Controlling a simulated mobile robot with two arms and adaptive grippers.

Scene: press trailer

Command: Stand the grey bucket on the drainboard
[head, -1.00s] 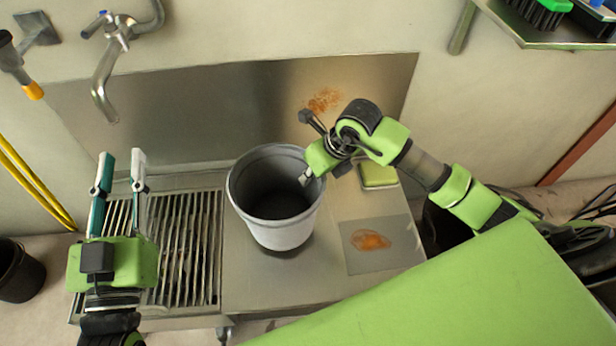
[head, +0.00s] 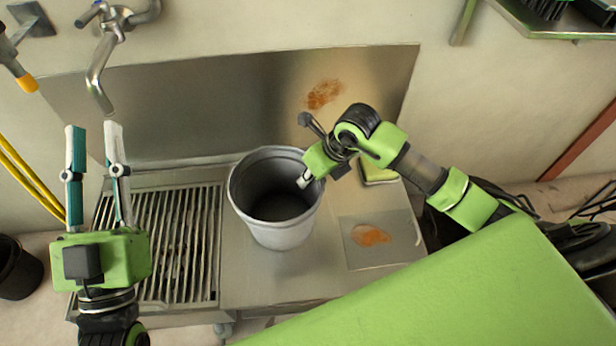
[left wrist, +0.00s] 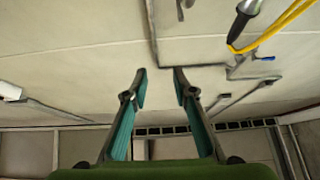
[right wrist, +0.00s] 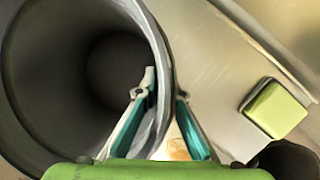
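The grey bucket (head: 282,231) stands upright and empty on the flat steel top, just right of the slatted drainboard (head: 222,225). It also fills the left of the right wrist view (right wrist: 40,60). My right gripper (head: 306,180) is at the bucket's right rim, one finger inside and one outside; in the right wrist view its fingers (right wrist: 167,88) close on the wall between them. The outer finger is hidden in the head view. My left gripper (head: 94,128) is open and empty above the drainboard's left side; its parted fingers (left wrist: 160,75) show in the left wrist view.
A tap (head: 100,75) hangs over the back left. A green sponge (head: 378,172) and a flat plate with an orange stain (head: 370,250) are right of the bucket. A black bin (head: 18,268) stands at far left. The drainboard slats are bare.

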